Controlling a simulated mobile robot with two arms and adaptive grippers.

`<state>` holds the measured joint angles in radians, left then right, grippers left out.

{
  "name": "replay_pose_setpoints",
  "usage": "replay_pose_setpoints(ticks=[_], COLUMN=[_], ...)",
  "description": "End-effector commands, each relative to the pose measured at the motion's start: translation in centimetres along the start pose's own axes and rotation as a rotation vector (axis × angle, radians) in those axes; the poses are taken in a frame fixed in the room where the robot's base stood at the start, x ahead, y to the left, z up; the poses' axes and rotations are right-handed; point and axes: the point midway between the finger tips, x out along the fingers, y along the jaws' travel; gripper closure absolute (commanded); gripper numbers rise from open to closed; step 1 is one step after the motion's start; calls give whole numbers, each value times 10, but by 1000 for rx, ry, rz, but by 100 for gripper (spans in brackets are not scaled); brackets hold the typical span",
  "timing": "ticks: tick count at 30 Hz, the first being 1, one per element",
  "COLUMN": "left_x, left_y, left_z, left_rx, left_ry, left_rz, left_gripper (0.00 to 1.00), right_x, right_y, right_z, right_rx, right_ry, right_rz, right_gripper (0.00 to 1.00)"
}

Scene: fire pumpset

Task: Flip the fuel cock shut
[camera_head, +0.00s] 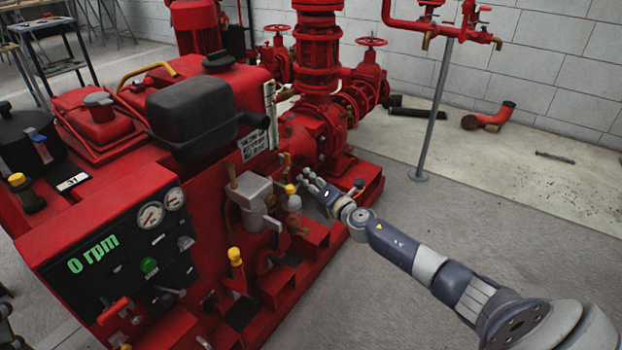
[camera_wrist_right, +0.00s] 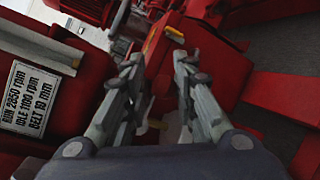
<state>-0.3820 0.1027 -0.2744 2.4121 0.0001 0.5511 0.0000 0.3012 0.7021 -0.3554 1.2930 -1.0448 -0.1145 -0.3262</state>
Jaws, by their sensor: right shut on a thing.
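My right gripper (camera_head: 314,182) reaches in from the right, low beside the red pumpset, near a grey fitting with a yellow knob (camera_head: 291,189). I cannot tell the lever's exact angle. My left gripper is not in view.
The control panel (camera_head: 125,255) reads 0 rpm. A black tank (camera_head: 192,112) sits on the engine, and a grey block (camera_head: 250,188) is left of my right gripper. A red standpipe on a grey post (camera_head: 431,120) stands behind.

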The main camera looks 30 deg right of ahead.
Motion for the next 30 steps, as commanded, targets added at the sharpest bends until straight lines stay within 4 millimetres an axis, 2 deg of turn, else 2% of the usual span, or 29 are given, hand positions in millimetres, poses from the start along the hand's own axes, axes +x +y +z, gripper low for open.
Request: replay_pose_setpoints(ticks=[1,7,8,9,10,23,30], left_x=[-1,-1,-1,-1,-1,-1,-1], left_y=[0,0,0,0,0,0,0], left_z=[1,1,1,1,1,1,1], left_rx=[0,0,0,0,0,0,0], left_ry=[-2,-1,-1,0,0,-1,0], left_rz=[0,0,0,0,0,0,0], left_gripper=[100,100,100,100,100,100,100], right_x=[-2,-2,-2,-2,-2,-2,-18], right_y=[-8,-8,-8,-8,-8,-5,-5], right_z=[-10,-11,-11,-11,-11,-8,-6], right_rx=[-2,-2,-2,-2,-2,-2,-4], right_ry=[17,19,19,19,19,13,11], right_rz=[-10,-11,-11,-11,-11,-6,-6], right_gripper=[98,98,70,61,59,59,59])
